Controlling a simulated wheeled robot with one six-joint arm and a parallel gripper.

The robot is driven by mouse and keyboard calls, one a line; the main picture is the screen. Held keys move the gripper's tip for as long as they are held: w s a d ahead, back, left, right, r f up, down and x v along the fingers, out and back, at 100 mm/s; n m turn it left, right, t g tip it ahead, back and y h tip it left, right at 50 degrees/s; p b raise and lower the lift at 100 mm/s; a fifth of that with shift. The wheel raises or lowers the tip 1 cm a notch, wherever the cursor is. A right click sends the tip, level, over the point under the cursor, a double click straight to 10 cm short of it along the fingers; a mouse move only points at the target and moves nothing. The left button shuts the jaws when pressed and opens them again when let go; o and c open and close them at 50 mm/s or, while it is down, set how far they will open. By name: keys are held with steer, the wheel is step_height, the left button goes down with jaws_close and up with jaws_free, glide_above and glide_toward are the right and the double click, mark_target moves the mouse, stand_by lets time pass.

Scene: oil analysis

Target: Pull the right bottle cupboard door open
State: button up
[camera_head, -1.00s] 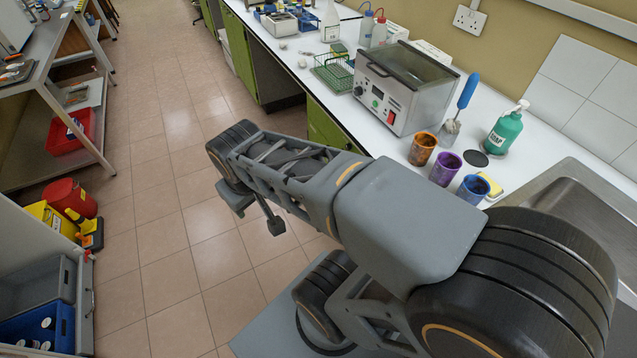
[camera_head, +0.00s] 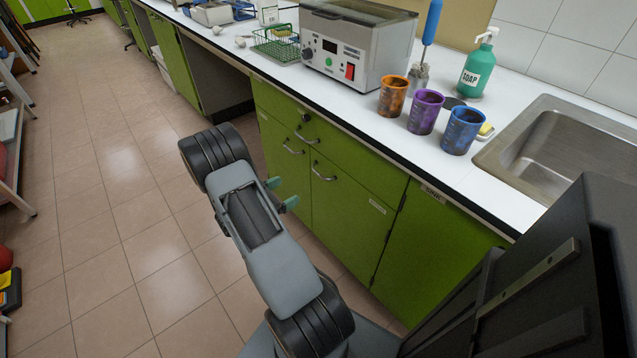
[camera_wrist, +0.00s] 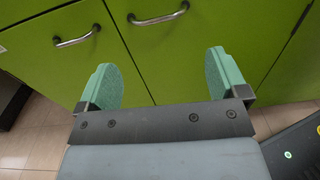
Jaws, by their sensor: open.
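The right cupboard door (camera_head: 345,215) is a green front under the bench, shut, with a curved metal handle (camera_head: 323,174) near its top left. That handle also shows at the top of the wrist view (camera_wrist: 158,16). The left door (camera_head: 283,175), also shut, has its own handle (camera_wrist: 78,38). My gripper (camera_head: 282,193) is in front of the doors, its green fingers apart and empty. In the wrist view the gripper (camera_wrist: 160,65) points at the doors, with the right door's handle beyond the gap between the fingers. The fingers appear clear of both handles.
A drawer (camera_head: 340,145) with a handle and lock is above the doors. Another green front (camera_head: 430,250) lies to the right, below the sink (camera_head: 540,150). The white worktop (camera_head: 350,108) overhangs the fronts and holds a bath unit and coloured beakers. Tiled floor (camera_head: 130,220) is open to the left.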

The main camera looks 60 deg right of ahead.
mark_target(318, 174)
steer(key=shift+n, duration=0.3)
steer(key=x, duration=0.4)
steer(key=b+x, duration=0.1)
steer(key=x, duration=0.4)
steer(key=f+b+x, duration=0.1)
steer(key=x, duration=0.4)
steer(key=shift+w+d, duration=0.2)
steer(key=shift+w, duration=0.05)
steer(key=shift+c, duration=0.2)
